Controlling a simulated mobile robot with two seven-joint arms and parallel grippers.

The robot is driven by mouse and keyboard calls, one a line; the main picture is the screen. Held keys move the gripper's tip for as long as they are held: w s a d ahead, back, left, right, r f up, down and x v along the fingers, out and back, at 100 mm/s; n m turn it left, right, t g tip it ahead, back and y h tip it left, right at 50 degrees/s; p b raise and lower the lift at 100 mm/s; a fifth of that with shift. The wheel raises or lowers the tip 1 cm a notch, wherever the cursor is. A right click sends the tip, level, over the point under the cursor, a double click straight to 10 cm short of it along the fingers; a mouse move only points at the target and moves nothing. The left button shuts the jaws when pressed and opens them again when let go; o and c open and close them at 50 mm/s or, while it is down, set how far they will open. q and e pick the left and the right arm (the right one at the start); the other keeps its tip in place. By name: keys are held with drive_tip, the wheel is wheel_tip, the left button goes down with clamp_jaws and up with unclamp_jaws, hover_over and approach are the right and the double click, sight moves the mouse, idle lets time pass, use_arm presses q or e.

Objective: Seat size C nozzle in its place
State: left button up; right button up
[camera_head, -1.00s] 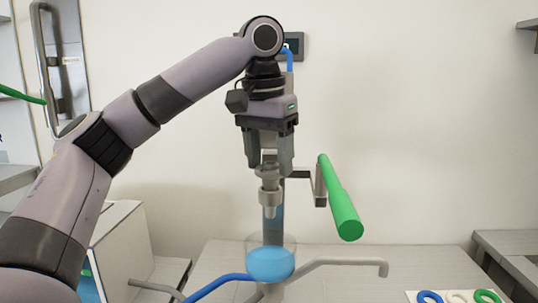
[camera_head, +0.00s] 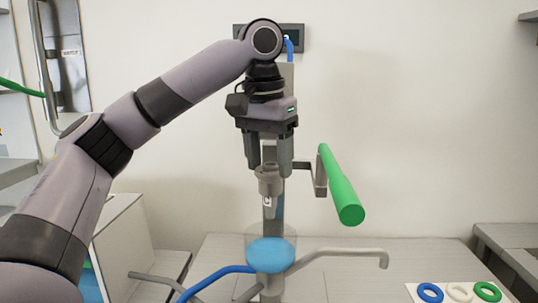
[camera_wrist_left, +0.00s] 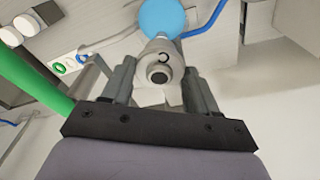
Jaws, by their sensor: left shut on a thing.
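My left gripper (camera_head: 269,168) points down and is shut on a grey nozzle (camera_head: 269,186), near the middle of the head view. A small letter C shows on the nozzle. In the left wrist view, the nozzle (camera_wrist_left: 158,62) sits between the two fingers with its dark round opening facing the camera and the C beside it. In the head view it hangs above a blue disc (camera_head: 270,256) in a clear cylinder, apart from it. The grey column (camera_head: 269,287) is partly hidden behind the gripper and nozzle. My right gripper is not in view.
A green handle (camera_head: 341,188) on a grey bracket stands close to the right of the gripper. A blue hose (camera_head: 215,277) and grey bent bars (camera_head: 340,253) spread low down. Blue, white and green rings (camera_head: 458,292) lie at the lower right. A white box (camera_head: 122,250) stands left.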

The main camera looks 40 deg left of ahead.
use_arm(q)
drive_tip(key=shift+f, duration=0.2)
idle(0.7)
drive_tip(key=o, duration=1.3)
wheel_tip(320, 180, up, 3)
drive_tip(key=p, duration=0.3)
drive_tip(key=shift+f+p, duration=0.1)
drive_tip(key=shift+p, duration=0.2)
wheel_tip(320, 180, up, 2)
drive_tip(key=shift+p, duration=0.3)
drive_tip(key=shift+r, duration=1.1)
drive_tip(key=shift+s+f, duration=0.1)
